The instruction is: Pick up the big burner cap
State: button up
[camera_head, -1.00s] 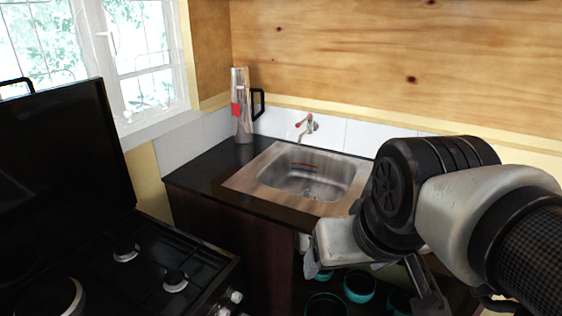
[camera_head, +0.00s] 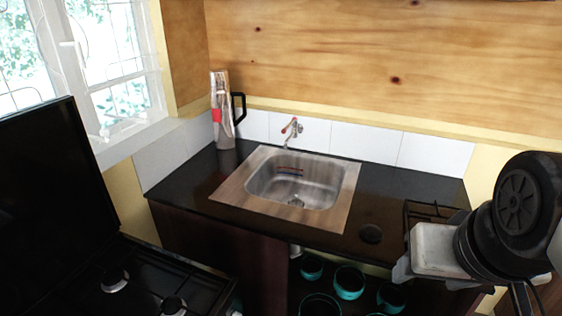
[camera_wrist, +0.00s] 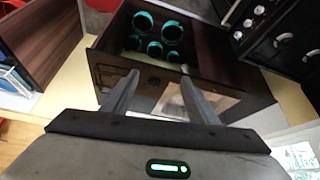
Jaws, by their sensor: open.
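A dark round disc, which looks like the big burner cap (camera_head: 371,233), lies flat on the black counter to the right of the sink. In the wrist view a small dark round shape, likely the same cap (camera_wrist: 154,80), shows in the gap between the fingers. My gripper (camera_wrist: 159,76) is open and empty, its two fingers spread and pointing towards the counter, apart from the cap. In the head view my wrist is at the right, beside the cap; the fingers are mostly hidden there.
A black grate (camera_head: 428,211) lies on the counter right of the cap, partly behind my wrist. The steel sink (camera_head: 228,190) and a tall flask (camera_head: 222,110) are left. Teal pots (camera_head: 349,282) stand below the counter. A stove (camera_head: 150,270) is at lower left.

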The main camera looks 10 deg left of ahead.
aim_at(370, 233)
jog(key=k+l+u, duration=0.15)
jog(key=u, duration=0.95)
jog(key=i+u, duration=0.2)
jog(key=u, duration=1.35)
jog(key=k+z, duration=0.1)
jog(key=z, duration=2.1)
jog(key=i+z, duration=0.3)
jog(key=z, duration=0.35)
jog(key=i+z, duration=0.15)
jog(key=i, duration=0.2)
